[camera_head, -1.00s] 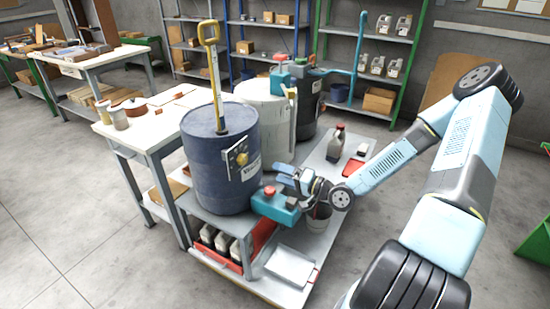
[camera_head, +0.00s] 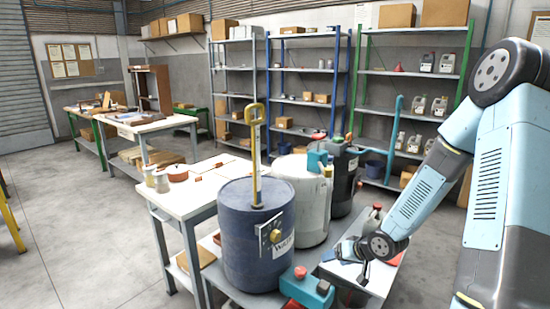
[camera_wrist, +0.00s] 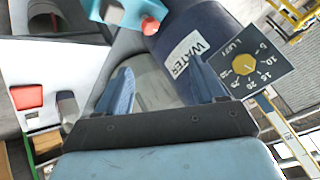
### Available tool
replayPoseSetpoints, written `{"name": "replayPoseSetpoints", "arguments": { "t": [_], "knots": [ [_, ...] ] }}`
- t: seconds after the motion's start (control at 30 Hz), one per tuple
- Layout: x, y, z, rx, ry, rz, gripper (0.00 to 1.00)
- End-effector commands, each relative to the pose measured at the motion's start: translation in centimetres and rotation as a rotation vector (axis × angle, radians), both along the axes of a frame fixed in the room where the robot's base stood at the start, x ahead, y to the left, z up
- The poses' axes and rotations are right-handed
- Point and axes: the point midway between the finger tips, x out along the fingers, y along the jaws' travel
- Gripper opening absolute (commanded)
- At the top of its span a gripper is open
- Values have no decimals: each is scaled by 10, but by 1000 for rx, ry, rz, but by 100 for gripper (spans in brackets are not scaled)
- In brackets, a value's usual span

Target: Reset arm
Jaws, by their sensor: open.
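My gripper (camera_head: 348,250) is at the end of my light-blue arm, over the low grey cart, right of the dark blue drum (camera_head: 258,230). In the wrist view, its two blue fingers (camera_wrist: 162,88) are spread apart with nothing visible between them. The drum, with its WATER label and dial, shows just beyond the fingers (camera_wrist: 190,48). A teal box with a red knob (camera_head: 307,287) sits at the drum's front right, apart from my gripper.
A white drum (camera_head: 307,200) and a black drum (camera_head: 343,183) stand behind the blue one. A white-topped workbench (camera_head: 183,195) is left of it. Shelving (camera_head: 305,75) lines the back wall. Open floor (camera_head: 85,245) lies at the left.

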Motion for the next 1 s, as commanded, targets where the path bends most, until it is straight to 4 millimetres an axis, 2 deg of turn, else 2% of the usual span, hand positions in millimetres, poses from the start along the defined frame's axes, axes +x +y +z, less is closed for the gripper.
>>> {"name": "replayPoseSetpoints", "arguments": {
  "t": [0.27, 0.57, 0.77, 1.0],
  "knots": [
    [-3, -33, 44, -258, 14, -28, 69],
    [-19, -59, 106, -464, 31, -87, 69],
    [-38, -68, 152, -557, 41, -137, 69],
    [-71, -72, 207, -619, 55, -195, 69]
  ]
}}
